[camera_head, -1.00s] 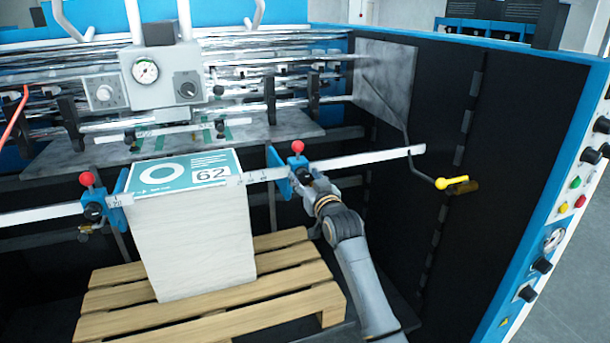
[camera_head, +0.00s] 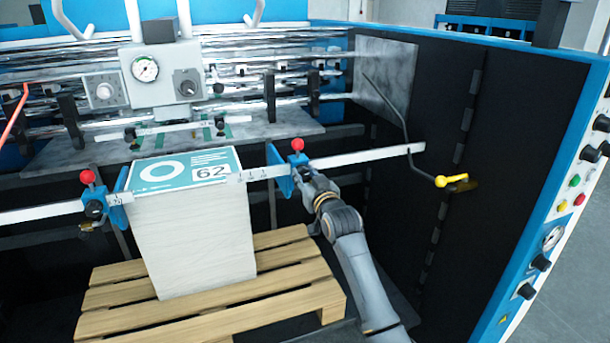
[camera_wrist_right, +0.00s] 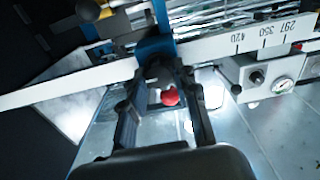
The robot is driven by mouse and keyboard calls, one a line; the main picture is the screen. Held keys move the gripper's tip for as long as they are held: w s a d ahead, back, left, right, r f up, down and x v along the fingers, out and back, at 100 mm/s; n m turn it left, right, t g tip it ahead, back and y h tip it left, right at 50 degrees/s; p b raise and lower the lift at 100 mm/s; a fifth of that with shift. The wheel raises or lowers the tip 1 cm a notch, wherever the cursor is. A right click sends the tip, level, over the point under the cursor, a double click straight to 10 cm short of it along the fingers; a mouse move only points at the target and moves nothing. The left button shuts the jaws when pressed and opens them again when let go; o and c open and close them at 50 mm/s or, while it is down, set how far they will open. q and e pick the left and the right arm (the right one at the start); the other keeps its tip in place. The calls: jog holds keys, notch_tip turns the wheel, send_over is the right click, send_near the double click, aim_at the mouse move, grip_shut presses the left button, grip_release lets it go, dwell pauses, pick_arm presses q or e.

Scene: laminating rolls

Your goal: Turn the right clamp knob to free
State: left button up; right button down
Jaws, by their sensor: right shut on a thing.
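The right clamp (camera_head: 286,180) is a blue block on the white ruler bar, with a red ball (camera_head: 297,145) on top. My right gripper (camera_head: 303,178) is at the front of this clamp, and its fingers partly hide it. In the right wrist view, the two fingers (camera_wrist_right: 160,85) are shut on the dark clamp knob (camera_wrist_right: 158,70) beside the blue block. The red ball (camera_wrist_right: 170,97) shows between the fingers in that view. The knob is mostly hidden in the head view. My left gripper is not in view.
The white ruler bar (camera_head: 375,154) runs across the front. A left clamp (camera_head: 118,198) with its own red ball and dark knob stands left of the sheet stack (camera_head: 195,245), on a wooden pallet (camera_head: 285,290). A yellow-handled lever (camera_head: 452,181) juts out at right.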

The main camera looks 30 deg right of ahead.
jog(key=n+p, duration=0.1)
jog(key=n, duration=0.3)
jog(key=shift+p, duration=0.3)
jog(key=n+p, duration=0.1)
jog(key=n, duration=0.3)
jog(key=shift+n, duration=0.4)
jog(key=n+p, duration=0.1)
jog(key=n, duration=0.3)
jog(key=shift+a+n, duration=0.1)
jog(key=shift+n, duration=0.2)
jog(key=shift+f+n+p, duration=0.15)
jog(key=shift+n+p, duration=0.4)
jog(key=shift+n, duration=1.35)
jog(key=c, duration=1)
grip_release()
jog(key=shift+w, duration=0.1)
